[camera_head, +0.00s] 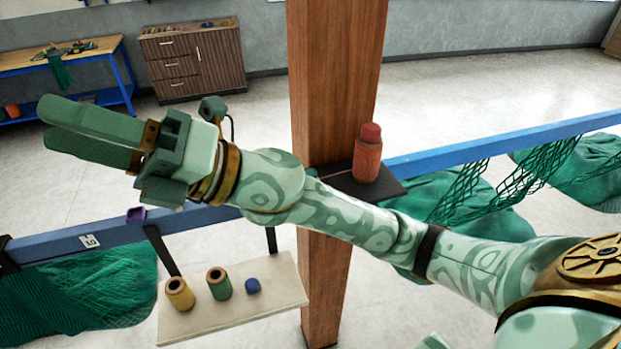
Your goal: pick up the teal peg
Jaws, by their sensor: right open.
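I cannot make out a teal peg in the head view; my right arm crosses the middle and hides part of the rail and post. My right gripper (48,124) points to the left, raised above the blue rail, with its two fingers apart and nothing between them. A green hollow spool (218,285) stands upright on a pale hanging shelf (240,317), below and to the right of the gripper. A yellow hollow spool (179,294) and a small blue piece (253,286) stand on either side of it. My left gripper is not in view.
A wooden post (335,70) stands behind my right arm. A red-topped orange bottle (367,160) stands on a dark ledge (392,187). A purple piece (136,214) sits on the blue rail (85,240). Green nets (105,285) hang below. A workbench (95,52) and cabinet (192,62) stand behind.

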